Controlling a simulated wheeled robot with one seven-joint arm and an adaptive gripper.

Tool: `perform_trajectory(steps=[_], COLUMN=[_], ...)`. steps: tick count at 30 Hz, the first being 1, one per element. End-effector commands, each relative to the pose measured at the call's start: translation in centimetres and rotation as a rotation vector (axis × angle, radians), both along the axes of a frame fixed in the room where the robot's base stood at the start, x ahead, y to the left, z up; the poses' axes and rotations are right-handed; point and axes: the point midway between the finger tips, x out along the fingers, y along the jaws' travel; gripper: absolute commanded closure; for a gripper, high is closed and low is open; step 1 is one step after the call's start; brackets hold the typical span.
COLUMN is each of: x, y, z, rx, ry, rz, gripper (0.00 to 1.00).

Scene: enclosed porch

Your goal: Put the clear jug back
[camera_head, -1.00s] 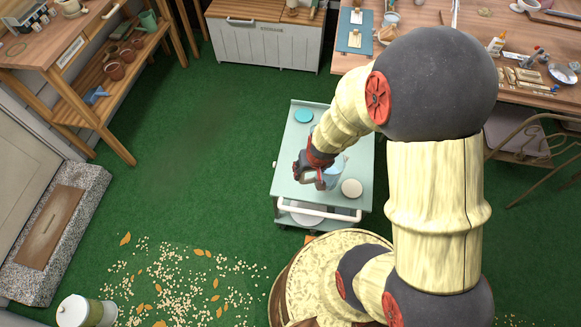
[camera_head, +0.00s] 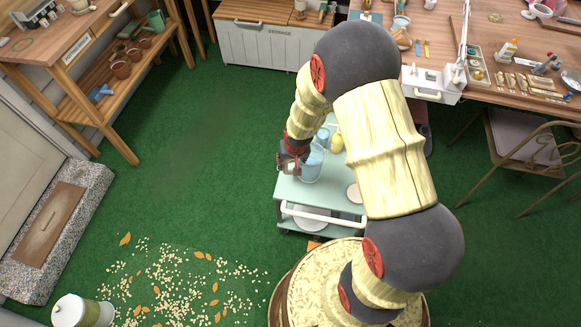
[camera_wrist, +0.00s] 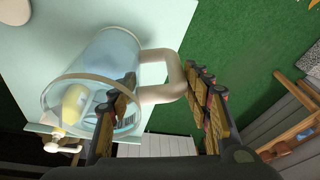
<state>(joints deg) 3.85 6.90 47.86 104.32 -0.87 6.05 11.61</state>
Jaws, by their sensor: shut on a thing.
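The clear jug (camera_head: 313,164) is bluish see-through glass with a beige handle (camera_wrist: 172,80). In the head view it shows over the pale green cart top (camera_head: 300,190). My gripper (camera_head: 291,163) is at its left side. In the wrist view the handle lies between the two fingers of my gripper (camera_wrist: 163,100), which is shut on it. The jug's round open rim faces the wrist camera. I cannot tell whether its base touches the cart. My arm hides part of the cart top.
A yellow item (camera_head: 337,143) and a blue item (camera_head: 323,134) are on the cart behind the jug. A pale round disc (camera_head: 354,192) lies at its front right. A cluttered workbench (camera_head: 490,45) stands at the back right.

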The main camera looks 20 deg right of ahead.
Motion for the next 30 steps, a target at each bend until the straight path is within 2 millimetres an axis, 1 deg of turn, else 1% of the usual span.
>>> perform_trajectory(steps=[2, 6, 7, 9, 16, 20, 21, 30], x=[0.5, 0.5, 0.5, 0.5, 0.5, 0.5, 0.4, 0.4], y=[0.2, 0.1, 0.1, 0.1, 0.1, 0.1, 0.1, 0.1], z=[-0.9, -3.2, -3.5, -3.8, -3.6, -3.9, -4.0, -3.9], rx=[-0.001, 0.0, 0.0, -0.001, -0.001, -0.001, 0.0, 0.0], ry=[0.0, 0.0, 0.0, -0.001, -0.001, -0.001, 0.001, 0.001], rz=[0.002, 0.001, 0.001, 0.001, 0.001, 0.001, 0.001, 0.001], gripper=[1.0, 1.0, 1.0, 1.0, 1.0, 1.0, 0.5, 0.33])
